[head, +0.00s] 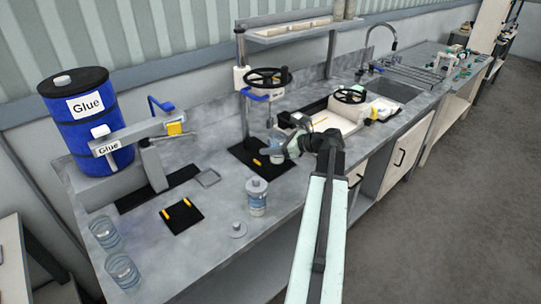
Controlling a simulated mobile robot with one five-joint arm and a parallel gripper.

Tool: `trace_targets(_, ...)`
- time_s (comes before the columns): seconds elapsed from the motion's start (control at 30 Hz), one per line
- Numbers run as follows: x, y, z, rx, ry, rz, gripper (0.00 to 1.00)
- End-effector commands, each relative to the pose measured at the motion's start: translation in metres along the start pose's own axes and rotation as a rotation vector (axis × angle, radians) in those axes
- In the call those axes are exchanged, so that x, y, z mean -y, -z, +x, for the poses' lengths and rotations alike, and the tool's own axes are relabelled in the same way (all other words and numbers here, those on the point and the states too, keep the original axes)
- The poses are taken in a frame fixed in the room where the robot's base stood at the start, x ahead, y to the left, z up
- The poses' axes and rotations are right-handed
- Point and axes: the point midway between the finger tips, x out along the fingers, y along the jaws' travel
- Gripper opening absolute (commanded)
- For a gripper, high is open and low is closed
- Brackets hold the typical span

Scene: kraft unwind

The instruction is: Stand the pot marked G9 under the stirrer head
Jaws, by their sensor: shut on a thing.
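A clear pot with a blue label (276,143) stands or hangs over the black mat (243,152) below the stirrer head (262,92). My gripper (279,152) is shut on this pot, reaching it from the right. Its mark is too small to read, and my fingers hide part of it. I cannot tell whether its bottom touches the mat. The stirrer has a tall post and a black handwheel. A second labelled pot (257,199), with a grey cap, stands on the bench in front; its mark is also unreadable.
A blue glue drum (88,125) and its dispenser stand at left, near a small black mat (182,218). Two empty glass pots (122,270) stand at the front left. A flat disc (237,230) lies by the second pot. A machine with a handwheel (350,94) is right of the stirrer.

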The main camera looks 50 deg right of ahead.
Motion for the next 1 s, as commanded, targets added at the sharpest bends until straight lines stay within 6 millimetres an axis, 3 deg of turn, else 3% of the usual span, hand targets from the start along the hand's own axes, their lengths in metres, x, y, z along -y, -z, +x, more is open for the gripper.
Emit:
trace_targets(0.03,0.0,0.017,0.006,0.0,0.0,0.0,0.05)
trace_targets(0.13,0.0,0.035,0.013,0.0,0.001,0.0,0.05)
trace_targets(0.53,0.001,0.037,0.013,0.0,0.001,0.001,0.05)
trace_targets(0.57,0.001,0.037,0.013,0.0,0.001,0.001,0.52)
trace_targets(0.63,0.001,0.036,0.012,0.0,0.002,0.001,0.71)
trace_targets(1.0,0.001,0.03,0.01,0.0,0.002,0.001,0.71)
